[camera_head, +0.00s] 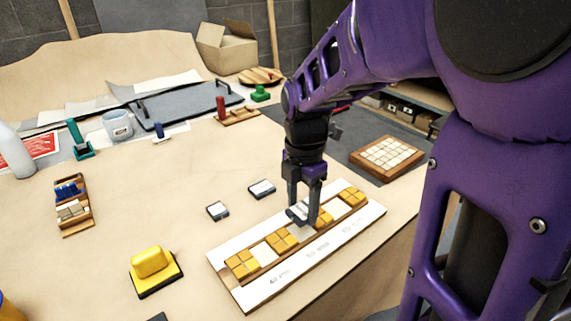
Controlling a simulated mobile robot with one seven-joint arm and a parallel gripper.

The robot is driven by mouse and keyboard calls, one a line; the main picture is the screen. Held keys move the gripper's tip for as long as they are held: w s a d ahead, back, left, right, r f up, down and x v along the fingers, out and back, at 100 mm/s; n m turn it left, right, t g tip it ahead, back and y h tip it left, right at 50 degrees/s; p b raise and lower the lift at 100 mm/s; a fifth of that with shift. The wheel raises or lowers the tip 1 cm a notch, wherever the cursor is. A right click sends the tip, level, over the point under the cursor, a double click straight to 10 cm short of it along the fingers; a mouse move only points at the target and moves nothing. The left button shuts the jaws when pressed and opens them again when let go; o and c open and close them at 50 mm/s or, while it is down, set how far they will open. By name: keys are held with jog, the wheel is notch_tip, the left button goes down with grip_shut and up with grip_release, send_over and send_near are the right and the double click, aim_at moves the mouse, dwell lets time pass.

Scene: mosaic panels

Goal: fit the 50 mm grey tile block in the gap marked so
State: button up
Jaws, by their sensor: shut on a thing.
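My gripper (305,207) points down over the middle of a long white panel (232,283) and is shut on a small grey tile block (297,213). The block is at or just above the panel's row; I cannot tell whether it touches. The row has groups of yellow tiles (242,264) with pale spaces (263,253) between them. Faint grey marks (318,253) run along the panel's front strip, too small to read. The gripper partly hides the row.
A yellow block on a dark base (153,268) stands left of the panel. A wooden tray with blue and pale pieces (73,205) is at far left. A wooden framed tile panel (387,158) lies at the right. The table between the tray and loose blocks is clear.

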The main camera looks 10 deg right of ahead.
jog(key=shift+f+b, duration=0.5)
jog(key=shift+f, duration=0.65)
jog(key=shift+f+b, duration=0.35)
jog(key=shift+f, duration=0.75)
dwell(1.2)
jog(key=o, duration=1.5)
notch_tip(320, 180, up, 12)
jog(key=p, duration=1)
notch_tip(320, 180, up, 6)
jog(key=f, duration=0.1)
send_over(302, 211)
jog(key=shift+r, duration=0.25)
jog(key=shift+w, duration=0.1)
